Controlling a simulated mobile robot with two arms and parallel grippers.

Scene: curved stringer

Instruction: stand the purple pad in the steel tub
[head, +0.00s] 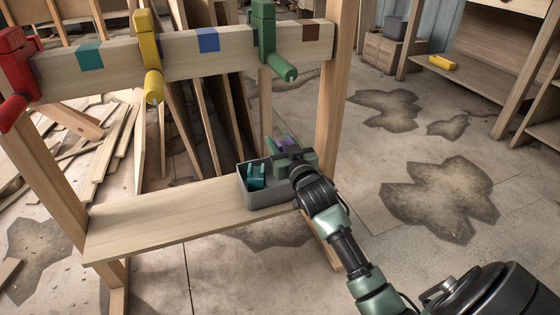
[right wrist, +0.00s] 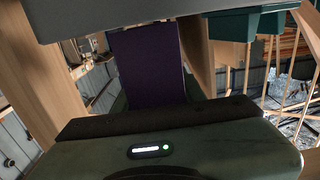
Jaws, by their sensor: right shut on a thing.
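The steel tub (head: 268,196) is a grey open box at the right end of the wooden shelf. A teal block (head: 256,177) stands inside it, toward the left. My right gripper (head: 288,150) is at the tub's right end and is shut on the purple pad (head: 285,143). The pad shows as a dark purple slab in the right wrist view (right wrist: 148,65). The gripper hides much of the pad and the tub's right end, so I cannot tell whether the pad touches the tub's floor. My left gripper is not in view.
The shelf (head: 165,215) is bare left of the tub. Above it a wooden beam (head: 185,55) carries red (head: 18,75), yellow (head: 148,55) and green (head: 268,40) clamps. A wooden post (head: 337,90) stands behind my gripper. Boards lean behind the frame.

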